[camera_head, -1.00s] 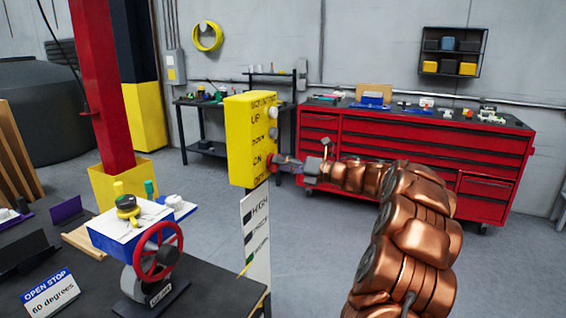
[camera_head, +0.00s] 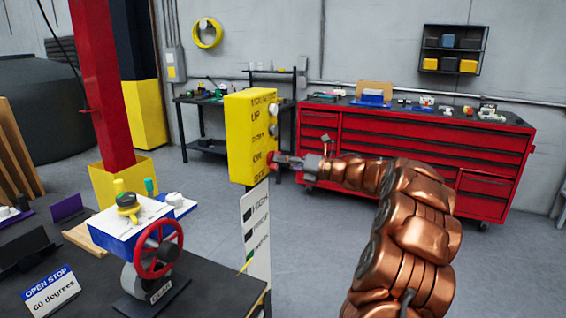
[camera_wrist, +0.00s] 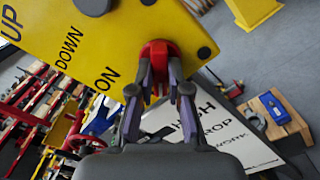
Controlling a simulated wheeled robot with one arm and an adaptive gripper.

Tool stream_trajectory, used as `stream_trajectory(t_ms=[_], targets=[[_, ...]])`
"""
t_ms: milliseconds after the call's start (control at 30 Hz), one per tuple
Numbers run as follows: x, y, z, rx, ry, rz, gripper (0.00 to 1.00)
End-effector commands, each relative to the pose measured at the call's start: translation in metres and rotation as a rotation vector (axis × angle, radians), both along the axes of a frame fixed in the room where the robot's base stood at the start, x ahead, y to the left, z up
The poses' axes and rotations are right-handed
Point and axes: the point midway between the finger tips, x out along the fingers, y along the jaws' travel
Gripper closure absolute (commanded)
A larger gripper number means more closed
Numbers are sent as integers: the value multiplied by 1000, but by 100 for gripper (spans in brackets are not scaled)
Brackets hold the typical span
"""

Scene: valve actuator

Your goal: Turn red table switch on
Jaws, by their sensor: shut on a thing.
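A yellow control box (camera_head: 240,138) stands upright on a post, with the labels UP, DOWN and ON down its face. It also fills the upper part of the wrist view (camera_wrist: 110,30). A red switch (camera_wrist: 156,50) sits near the box's lower edge, beside the word ON. My gripper (camera_wrist: 160,80) is shut on the red switch, with a finger on either side of it. In the head view my gripper (camera_head: 284,161) meets the box's face low down, and the fingers largely hide the switch there.
A white sign (camera_head: 257,240) hangs below the box. A dark table (camera_head: 215,290) at the lower left bears a valve with a red handwheel (camera_head: 158,248). A red tool cabinet (camera_head: 400,150) stands behind my arm. Grey floor is open between.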

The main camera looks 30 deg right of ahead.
Motion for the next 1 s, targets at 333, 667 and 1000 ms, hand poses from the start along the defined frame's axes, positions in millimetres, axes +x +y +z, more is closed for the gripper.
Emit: stream_trajectory(t_ms=[333,667,1000], targets=[[0,-1,-7,62,42,-4,100],[-1,0,-3,235,143,-1,100],[-1,0,4,495,302,-3,100]])
